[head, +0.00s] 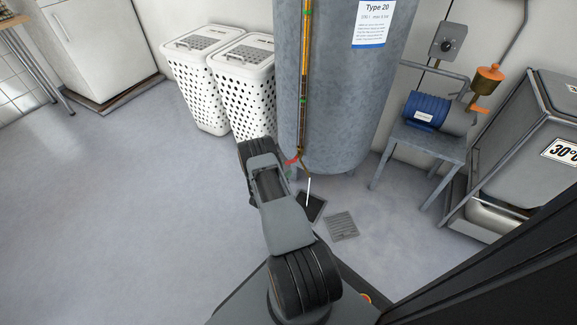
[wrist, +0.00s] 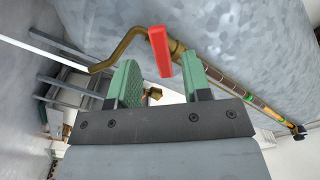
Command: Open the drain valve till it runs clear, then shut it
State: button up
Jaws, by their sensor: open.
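The grey tank (head: 345,90) stands at the back centre. The drain valve's red lever (head: 291,160) is low at its front. In the wrist view, the red lever (wrist: 161,52) stands on a brass pipe with a bent spout (wrist: 122,48). In the head view my arm mostly hides the gripper.
A banded tube (head: 304,70) runs down the tank front. White laundry baskets (head: 245,90) stand left of the tank. A blue motor (head: 437,112) sits on a grey stand to the right, near a grey machine (head: 530,130). The left floor is clear.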

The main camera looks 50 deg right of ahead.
aim_at(288, 163)
jog(key=shift+b+x, duration=0.6)
jog(key=shift+x, duration=1.75)
